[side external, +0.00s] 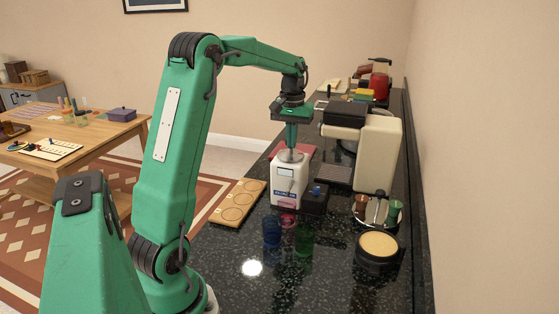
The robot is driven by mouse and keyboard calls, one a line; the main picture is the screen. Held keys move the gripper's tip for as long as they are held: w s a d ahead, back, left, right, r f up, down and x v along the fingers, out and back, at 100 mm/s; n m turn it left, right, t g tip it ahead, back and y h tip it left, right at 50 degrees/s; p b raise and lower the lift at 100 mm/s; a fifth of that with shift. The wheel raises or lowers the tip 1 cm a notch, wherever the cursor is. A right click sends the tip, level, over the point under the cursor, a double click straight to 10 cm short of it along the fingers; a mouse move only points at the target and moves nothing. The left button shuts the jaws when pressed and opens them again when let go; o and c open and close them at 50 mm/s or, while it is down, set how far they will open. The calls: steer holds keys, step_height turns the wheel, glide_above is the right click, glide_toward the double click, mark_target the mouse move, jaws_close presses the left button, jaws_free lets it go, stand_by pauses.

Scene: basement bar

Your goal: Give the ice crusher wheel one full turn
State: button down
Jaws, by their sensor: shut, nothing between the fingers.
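The ice crusher appears to be the small white upright machine (287,188) on the black counter, with a dark-framed panel and a blue label on its front. A grey round piece (291,156) on its top looks like the wheel. My gripper (290,147) points straight down over this piece, with its fingers shut and nothing between them. The fingertips are at or just above the grey piece; I cannot tell if they touch it. The far side of the machine is hidden.
A black box with a blue knob (315,200) stands close at the machine's right. Blue, red and green glasses (272,232) stand in front. A wooden board (238,203) lies left, near the counter edge. A cream-and-black appliance (377,152) and a round tin (378,250) are at right.

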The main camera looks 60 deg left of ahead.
mark_target(286, 159)
steer(key=shift+a, duration=0.2)
stand_by(0.5)
steer(key=shift+s+a, duration=0.4)
stand_by(0.3)
steer(key=shift+s+d, duration=0.3)
steer(key=shift+s, duration=0.05)
steer(key=shift+r, duration=0.15)
steer(key=shift+r, duration=2.85)
steer(key=shift+w+d+r, duration=0.3)
steer(key=shift+w+r, duration=0.2)
steer(key=shift+w, duration=0.25)
